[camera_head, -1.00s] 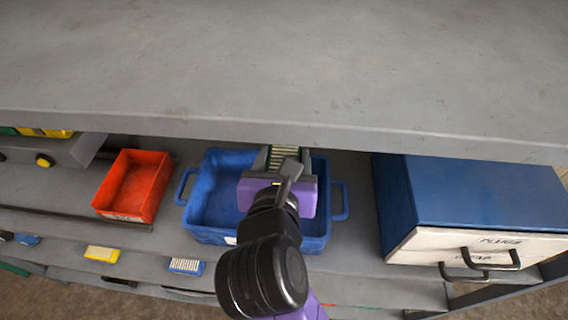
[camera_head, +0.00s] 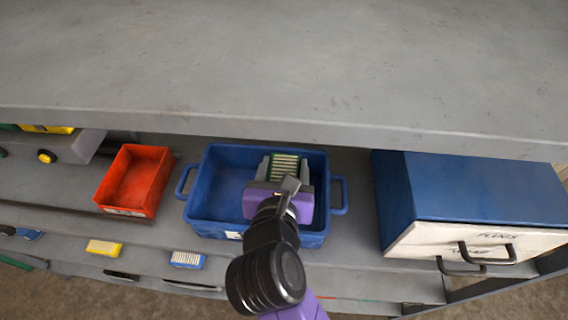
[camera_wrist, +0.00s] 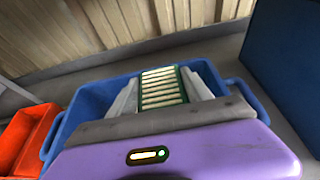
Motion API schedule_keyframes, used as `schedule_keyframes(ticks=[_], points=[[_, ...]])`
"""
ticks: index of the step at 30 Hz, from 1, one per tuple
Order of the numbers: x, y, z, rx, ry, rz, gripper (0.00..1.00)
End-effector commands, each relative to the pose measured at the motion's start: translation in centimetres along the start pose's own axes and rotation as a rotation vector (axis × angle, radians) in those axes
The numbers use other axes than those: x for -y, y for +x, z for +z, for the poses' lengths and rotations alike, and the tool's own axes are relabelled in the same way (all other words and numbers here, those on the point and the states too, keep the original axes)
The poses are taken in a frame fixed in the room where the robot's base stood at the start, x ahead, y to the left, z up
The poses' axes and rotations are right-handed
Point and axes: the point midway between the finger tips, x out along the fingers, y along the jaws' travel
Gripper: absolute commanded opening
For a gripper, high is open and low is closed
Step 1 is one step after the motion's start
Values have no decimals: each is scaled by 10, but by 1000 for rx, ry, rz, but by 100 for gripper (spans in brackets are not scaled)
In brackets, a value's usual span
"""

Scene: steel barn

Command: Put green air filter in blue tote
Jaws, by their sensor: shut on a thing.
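The green air filter (camera_head: 285,167), with pale pleats and a green frame, is between the two fingers of my gripper (camera_head: 284,168). My gripper is shut on it. In the wrist view the filter (camera_wrist: 163,88) shows between the grey fingers, over the blue tote (camera_wrist: 88,97). In the head view the blue tote (camera_head: 216,182) stands on the shelf, and the gripper and filter are over its right half. The tote's left half looks empty. My wrist hides part of its front right. I cannot tell whether the filter touches the tote floor.
A red bin (camera_head: 133,181) stands left of the tote. A blue cabinet with white drawers (camera_head: 470,245) stands to the right. A shelf board (camera_head: 280,70) overhangs the back. A yellow filter (camera_head: 104,248) and a blue filter (camera_head: 187,260) lie on the lower front shelf.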

Motion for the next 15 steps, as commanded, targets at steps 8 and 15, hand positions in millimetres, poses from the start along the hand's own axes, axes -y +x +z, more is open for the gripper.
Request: schedule_keyframes(ticks=[8, 15], points=[[0, 0, -1, 0, 0, 0, 80], [0, 0, 0, 1, 0, 1, 80]])
